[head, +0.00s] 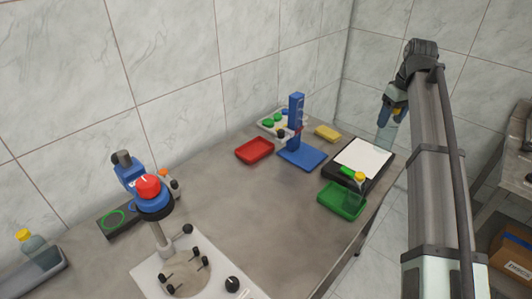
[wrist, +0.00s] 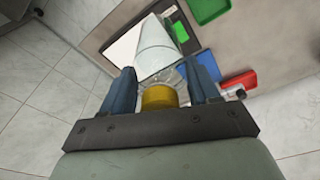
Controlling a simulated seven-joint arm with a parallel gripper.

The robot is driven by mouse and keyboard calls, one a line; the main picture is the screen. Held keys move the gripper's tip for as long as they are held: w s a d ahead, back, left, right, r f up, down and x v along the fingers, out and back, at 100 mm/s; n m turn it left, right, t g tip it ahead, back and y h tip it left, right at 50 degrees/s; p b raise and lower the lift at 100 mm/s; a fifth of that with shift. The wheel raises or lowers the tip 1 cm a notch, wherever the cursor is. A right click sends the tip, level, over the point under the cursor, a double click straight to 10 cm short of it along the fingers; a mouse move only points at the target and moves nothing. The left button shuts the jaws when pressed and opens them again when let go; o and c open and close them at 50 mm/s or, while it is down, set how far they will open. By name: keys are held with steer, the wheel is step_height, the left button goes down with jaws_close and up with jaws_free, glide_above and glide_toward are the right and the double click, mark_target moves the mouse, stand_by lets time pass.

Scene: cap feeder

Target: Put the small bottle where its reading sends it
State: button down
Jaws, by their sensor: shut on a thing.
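My gripper (head: 393,112) is shut on a bottle with a yellow cap (wrist: 160,97) and a pale see-through body (wrist: 154,45). In the head view the bottle body (head: 385,136) hangs below my fingers, past the far right corner of the bench. The wrist view shows my gripper (wrist: 162,75) with one finger on each side near the cap. A scale with a white plate (head: 364,158) and dark frame lies on the bench, with a lit green display (head: 348,170). Its digits are too small to read.
A red-topped device (head: 148,188) and white plate (head: 150,275) are nearer. A grey tray (head: 45,278) holds another bottle (head: 36,250). The middle bench is clear.

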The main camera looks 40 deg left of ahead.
steer(key=s+a+n, duration=0.2)
steer(key=s+a, duration=0.1)
steer(key=a, duration=0.9)
steer(key=s+a+n, duration=0.2)
steer(key=s+a, duration=0.1)
steer(key=a, duration=0.9)
steer(key=s+a+n, duration=0.2)
steer(key=s+a, duration=0.1)
steer(key=a, duration=0.9)
steer(key=a+f, duration=0.9)
steer(key=a, duration=0.1)
step_height(320, 180, down, 10)
steer(key=shift+w+n+g, duration=0.3)
steer(key=shift+n+g, duration=0.1)
steer(key=shift+a+f, duration=0.1)
steer(key=shift+c, duration=1.3)
jaws_free()
